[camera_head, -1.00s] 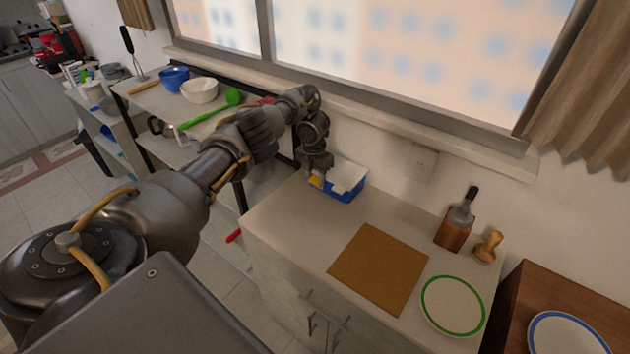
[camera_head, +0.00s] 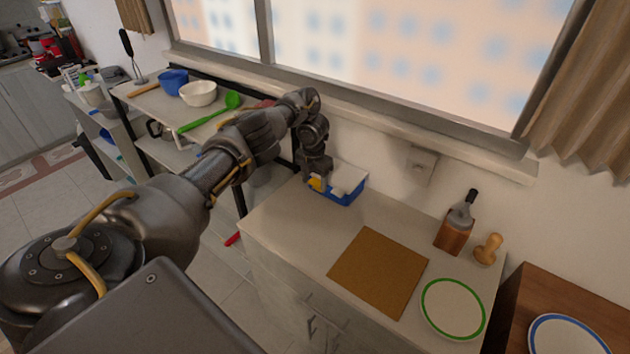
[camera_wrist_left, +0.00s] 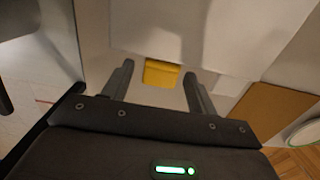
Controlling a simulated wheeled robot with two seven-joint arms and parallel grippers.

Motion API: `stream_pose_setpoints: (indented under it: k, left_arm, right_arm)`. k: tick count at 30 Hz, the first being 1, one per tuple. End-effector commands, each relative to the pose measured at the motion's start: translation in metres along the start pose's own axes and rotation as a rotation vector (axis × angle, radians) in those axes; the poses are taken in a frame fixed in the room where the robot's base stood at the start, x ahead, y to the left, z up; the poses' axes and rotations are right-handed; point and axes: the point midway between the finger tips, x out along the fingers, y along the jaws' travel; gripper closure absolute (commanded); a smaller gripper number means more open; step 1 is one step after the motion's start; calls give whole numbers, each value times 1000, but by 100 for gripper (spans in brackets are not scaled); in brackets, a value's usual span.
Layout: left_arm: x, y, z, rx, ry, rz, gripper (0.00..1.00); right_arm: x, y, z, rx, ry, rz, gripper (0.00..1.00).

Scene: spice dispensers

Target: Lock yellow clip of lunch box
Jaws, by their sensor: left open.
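The lunch box (camera_head: 346,193) is blue with a whitish lid and stands on the counter near the wall. Its yellow clip (camera_head: 318,184) is on the side facing my gripper. My left gripper (camera_head: 319,186) is at that side of the box and partly covers it. In the left wrist view the yellow clip (camera_wrist_left: 161,73) lies between and just beyond the two spread fingers of the left gripper (camera_wrist_left: 158,85). The fingers are open with a gap on both sides of the clip. I cannot tell whether the clip is locked. My right gripper is not in view.
On the counter (camera_head: 290,222) are a brown board (camera_head: 380,270), a green-rimmed plate (camera_head: 453,307), a wooden utensil block (camera_head: 453,236) and a wooden stamp-shaped tool (camera_head: 487,249). A shelf with bowls (camera_head: 198,92) stands left, behind my arm. The counter in front of the box is clear.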

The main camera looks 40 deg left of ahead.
Motion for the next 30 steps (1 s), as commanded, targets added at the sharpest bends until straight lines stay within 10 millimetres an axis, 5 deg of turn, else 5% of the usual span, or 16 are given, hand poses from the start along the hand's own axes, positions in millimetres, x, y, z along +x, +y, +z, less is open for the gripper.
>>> stream_pose_setpoints:
  k: [18,30]
  left_arm:
    - [-94,0,1,3,-2,2,42]
    - [-107,0,0,0,1,0,42]
  right_arm:
    - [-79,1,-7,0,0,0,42]
    - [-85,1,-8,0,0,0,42]
